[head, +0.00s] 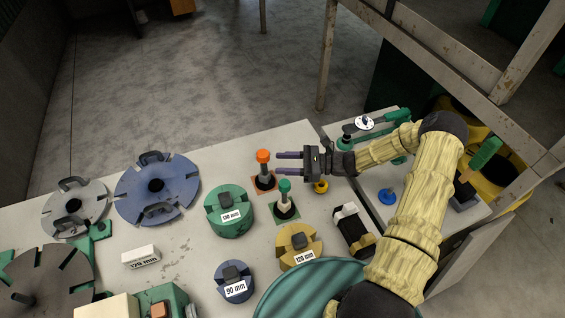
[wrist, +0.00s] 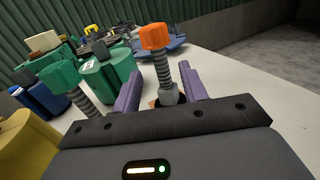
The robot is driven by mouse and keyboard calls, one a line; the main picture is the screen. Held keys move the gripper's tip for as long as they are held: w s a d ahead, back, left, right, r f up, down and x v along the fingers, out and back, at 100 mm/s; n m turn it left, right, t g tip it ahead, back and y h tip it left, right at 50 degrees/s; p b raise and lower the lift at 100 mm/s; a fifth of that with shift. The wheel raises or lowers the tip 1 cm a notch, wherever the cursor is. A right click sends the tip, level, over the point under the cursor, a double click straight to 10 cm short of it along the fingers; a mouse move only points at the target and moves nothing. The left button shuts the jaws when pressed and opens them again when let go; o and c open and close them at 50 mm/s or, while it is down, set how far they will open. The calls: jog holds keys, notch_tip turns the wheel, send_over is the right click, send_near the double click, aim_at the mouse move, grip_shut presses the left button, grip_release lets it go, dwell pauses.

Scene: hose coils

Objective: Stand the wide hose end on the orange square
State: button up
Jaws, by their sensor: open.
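An orange-capped hose end (head: 264,165) stands upright on the orange square (head: 272,188). Its grey collar and ribbed shaft (wrist: 159,68) show in the wrist view. A green-capped hose end (head: 284,194) stands upright on a green square (head: 293,215), nearer the front. I cannot tell for certain which is the wide one. My gripper (head: 279,163) is open, its purple fingers pointing left at the orange-capped end. In the wrist view the shaft appears between the fingers (wrist: 159,82), with gaps on both sides. The square is mostly hidden there.
A green 130 mm block (head: 229,222), a yellow 120 mm block (head: 300,262) and a blue 90 mm block (head: 234,293) stand nearby. A small yellow knob (head: 321,189) sits below my gripper. Slotted discs (head: 182,180) lie at left. The table's back edge is close.

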jog(key=shift+d, duration=0.7)
jog(key=shift+s+d, duration=0.1)
jog(key=shift+d, duration=0.15)
jog(key=s+d+b, duration=0.2)
jog(key=d+b, duration=0.3)
jog(key=d, duration=1.2)
